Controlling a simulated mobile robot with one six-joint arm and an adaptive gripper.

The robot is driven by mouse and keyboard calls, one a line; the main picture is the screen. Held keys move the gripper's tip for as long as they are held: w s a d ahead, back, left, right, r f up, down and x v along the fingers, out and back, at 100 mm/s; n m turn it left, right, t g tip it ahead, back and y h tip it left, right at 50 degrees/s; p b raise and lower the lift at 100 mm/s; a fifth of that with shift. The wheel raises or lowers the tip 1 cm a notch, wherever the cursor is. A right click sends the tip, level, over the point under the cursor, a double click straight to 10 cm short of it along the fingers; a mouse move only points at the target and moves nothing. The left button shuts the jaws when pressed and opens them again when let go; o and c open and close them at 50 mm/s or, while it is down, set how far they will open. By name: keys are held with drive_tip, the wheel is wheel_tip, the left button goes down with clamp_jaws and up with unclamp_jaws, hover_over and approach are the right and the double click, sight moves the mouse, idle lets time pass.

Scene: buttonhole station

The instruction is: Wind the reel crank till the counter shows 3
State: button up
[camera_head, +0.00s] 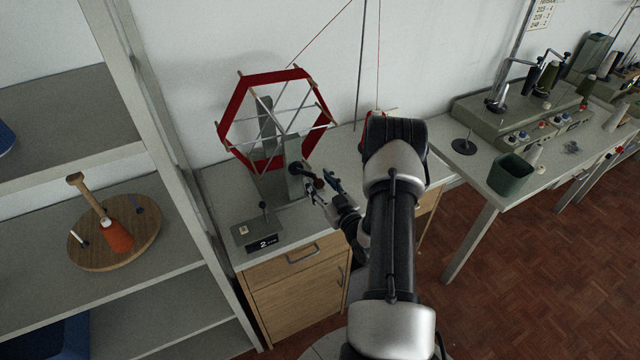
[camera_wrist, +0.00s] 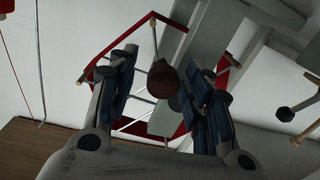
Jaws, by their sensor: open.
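The reel (camera_head: 268,118) is a red hexagonal frame with pale spokes on a grey-green stand on the cabinet top. Its crank (camera_head: 308,172) sits low on the stand's front, with a dark reddish knob. The counter (camera_head: 263,243) at the cabinet's front left shows 2. My gripper (camera_head: 322,188) is close to the crank from the right. In the wrist view, my open gripper (camera_wrist: 172,88) has the brown-red crank knob (camera_wrist: 163,79) between or just beyond its fingertips. I cannot tell whether the fingers touch it. The reel (camera_wrist: 95,70) shows behind.
A small lever (camera_head: 263,208) stands by the counter. A machine table (camera_head: 470,165) with a green bin (camera_head: 511,175) is at right.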

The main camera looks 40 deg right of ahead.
clamp_jaws()
idle(0.7)
